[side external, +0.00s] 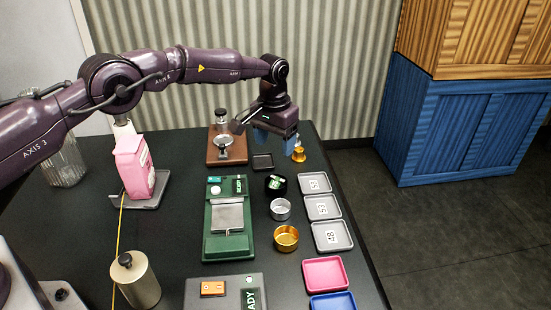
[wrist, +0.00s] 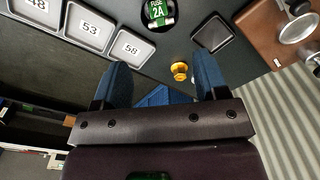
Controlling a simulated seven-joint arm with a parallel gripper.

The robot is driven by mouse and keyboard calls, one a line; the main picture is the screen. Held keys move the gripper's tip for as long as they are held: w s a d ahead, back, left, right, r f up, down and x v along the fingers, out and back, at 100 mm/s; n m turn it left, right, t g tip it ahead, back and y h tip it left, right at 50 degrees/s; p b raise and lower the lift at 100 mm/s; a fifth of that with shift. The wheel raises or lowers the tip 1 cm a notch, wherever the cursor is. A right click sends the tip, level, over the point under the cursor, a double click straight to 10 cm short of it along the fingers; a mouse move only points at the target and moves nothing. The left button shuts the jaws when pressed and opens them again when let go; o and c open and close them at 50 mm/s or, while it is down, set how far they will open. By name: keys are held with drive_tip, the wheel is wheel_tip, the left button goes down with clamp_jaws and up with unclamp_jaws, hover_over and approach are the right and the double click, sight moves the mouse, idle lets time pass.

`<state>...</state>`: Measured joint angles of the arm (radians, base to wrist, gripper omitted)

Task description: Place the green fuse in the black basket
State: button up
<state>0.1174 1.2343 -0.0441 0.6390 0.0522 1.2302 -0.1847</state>
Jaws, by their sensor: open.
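The green fuse (side external: 276,182) lies in the round black basket (side external: 270,191) on the dark table. In the wrist view the fuse (wrist: 160,13), with a white label reading 2A, shows within the rim of the basket (wrist: 145,24) at the top edge, where the picture cuts part of it off. My gripper (side external: 276,143) is open and raised over the back right of the table, behind the basket and apart from it. In the wrist view its two blue fingers (wrist: 162,72) are spread with nothing held between them.
A small gold-coloured piece (side external: 298,154) is near my gripper at the table's edge. Numbered grey trays (side external: 328,225) line the right edge. Silver (side external: 280,209) and gold (side external: 286,238) round tins stand before the basket. A green device (side external: 229,240) is to the left.

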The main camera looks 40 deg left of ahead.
drive_tip(key=shift+r, duration=1.1)
drive_tip(key=s+a+r+t, duration=0.1)
drive_tip(key=s+a+r, duration=0.1)
drive_tip(key=s+r, duration=0.7)
drive_tip(key=s+a+r+t, duration=0.2)
drive_tip(key=s+r, duration=0.4)
drive_tip(key=r, duration=0.7)
drive_tip(key=s+a+f+t, duration=0.1)
drive_tip(key=s, duration=1.1)
drive_tip(key=s+a+f+t, duration=0.1)
drive_tip(key=s+a, duration=0.1)
drive_tip(key=s, duration=1)
drive_tip(key=shift+a, duration=0.3)
drive_tip(key=shift+s, duration=0.1)
